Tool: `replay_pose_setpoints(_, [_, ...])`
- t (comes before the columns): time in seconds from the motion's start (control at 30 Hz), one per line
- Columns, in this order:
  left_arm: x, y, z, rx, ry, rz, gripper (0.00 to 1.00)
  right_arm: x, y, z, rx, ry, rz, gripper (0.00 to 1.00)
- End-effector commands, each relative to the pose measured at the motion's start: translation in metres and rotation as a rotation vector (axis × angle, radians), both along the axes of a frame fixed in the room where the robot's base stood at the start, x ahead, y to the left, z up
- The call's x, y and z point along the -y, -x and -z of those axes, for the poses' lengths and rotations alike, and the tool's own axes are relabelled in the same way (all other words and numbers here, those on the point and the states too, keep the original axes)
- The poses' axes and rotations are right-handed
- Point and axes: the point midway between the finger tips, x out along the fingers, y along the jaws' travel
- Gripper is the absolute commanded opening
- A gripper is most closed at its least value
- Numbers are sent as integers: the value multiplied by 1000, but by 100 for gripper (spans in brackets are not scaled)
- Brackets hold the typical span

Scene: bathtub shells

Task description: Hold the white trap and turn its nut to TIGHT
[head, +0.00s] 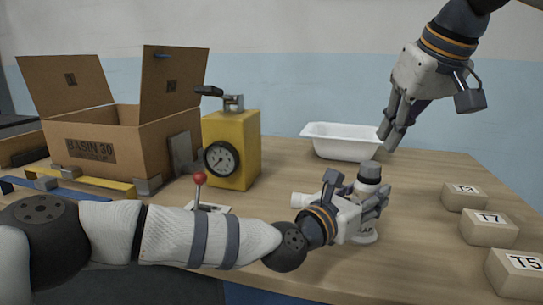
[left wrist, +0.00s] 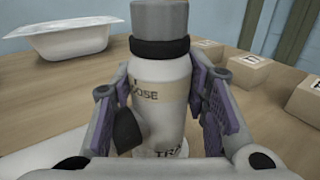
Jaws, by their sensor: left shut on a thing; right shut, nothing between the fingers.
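The white trap (left wrist: 163,92) stands upright on the table. My left gripper (head: 366,207) is shut on its body; in the left wrist view its purple-lined fingers press from both sides. The grey nut (left wrist: 161,18) with a dark ring under it sits on top of the trap; it also shows in the head view (head: 370,172). A beige band on the body reads "OSE", its start hidden, and "TRA" shows lower down. My right gripper (head: 388,138) is shut and empty, above and to the right of the trap, apart from the nut.
A white tub (head: 340,140) stands behind the trap. Blocks marked T3 (head: 465,195), T7 (head: 489,227) and T5 (head: 516,270) line the right. A yellow gauge box (head: 238,135), a cardboard box (head: 105,150) and a red-knobbed lever (head: 200,180) are left.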

Motion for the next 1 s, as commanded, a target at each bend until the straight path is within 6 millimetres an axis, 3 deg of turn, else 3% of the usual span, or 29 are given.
replay_pose_setpoints(0.3, [0, 0, 0, 0, 0, 0, 8, 0, 0, -1, -1, -1, 0, 0])
replay_pose_setpoints(0.33, [0, 0, 0, 0, 0, 0, 43, 0, 0, -1, -1, -1, 0, 0])
replay_pose_setpoints(0.43, [0, 0, 0, 0, 0, -1, 65, 0, 0, -1, -1, -1, 0, 0])
replay_pose_setpoints(0.77, [-2, 1, 0, -1, 1, 0, 65, 0, 0, -1, 0, -1, 0, 0])
replay_pose_setpoints(1.0, [-41, 35, 0, -2, 1, 0, 65, 0, 0, -1, 0, -1, 0, 0])
